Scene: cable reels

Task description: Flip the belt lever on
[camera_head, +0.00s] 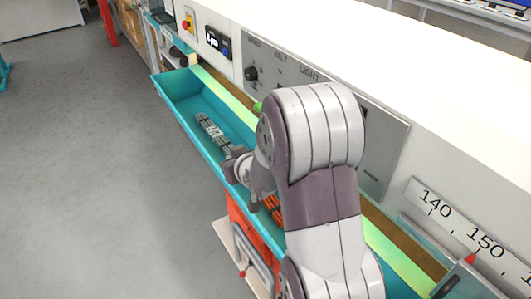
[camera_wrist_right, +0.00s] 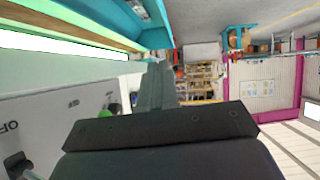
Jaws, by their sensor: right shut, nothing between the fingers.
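The grey control panel (camera_head: 385,150) is on the bench front, with "BELT" and "LIGHT" labels in the head view. My right arm covers much of it, including the area below those labels, so I cannot make out the belt lever there. In the right wrist view, the panel (camera_wrist_right: 50,115) is at left, with an "OFF" mark and a black knob or lever (camera_wrist_right: 17,163) at the lower left edge; I cannot tell which control it is. My right gripper (camera_wrist_right: 158,72) is shut and empty, beside the panel. My left gripper is out of view.
A black knob (camera_head: 251,73) and a green part (camera_head: 257,107) are on the panel. A red-and-yellow button (camera_head: 186,24) is farther along. The floor at left is clear.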

